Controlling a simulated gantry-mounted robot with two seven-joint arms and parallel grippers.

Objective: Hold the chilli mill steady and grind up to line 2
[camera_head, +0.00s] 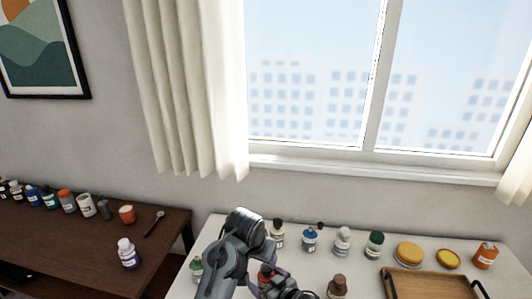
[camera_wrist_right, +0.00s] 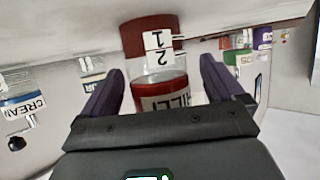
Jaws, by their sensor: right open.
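The chilli mill (camera_wrist_right: 162,84) is red and clear, with a white label reading part of "CHILLI" and a white strip marked 1 and 2 on its red end. In the right wrist view it stands between the two dark purple fingers of my right gripper (camera_wrist_right: 162,70), with gaps at both sides. That gripper is open and hides part of the mill. In the head view a red part of the mill (camera_head: 265,276) shows beside my right gripper (camera_head: 279,275), mostly covered by my arm. My left gripper is not in view.
Several jars and bottles stand along the back of the white counter (camera_head: 215,238), including a blue one (camera_head: 310,240) and a green one (camera_head: 374,245). A brown-capped bottle (camera_head: 337,288) is close on the right. A wooden tray (camera_head: 391,286) lies further right. A dark table (camera_head: 75,240) holds more jars.

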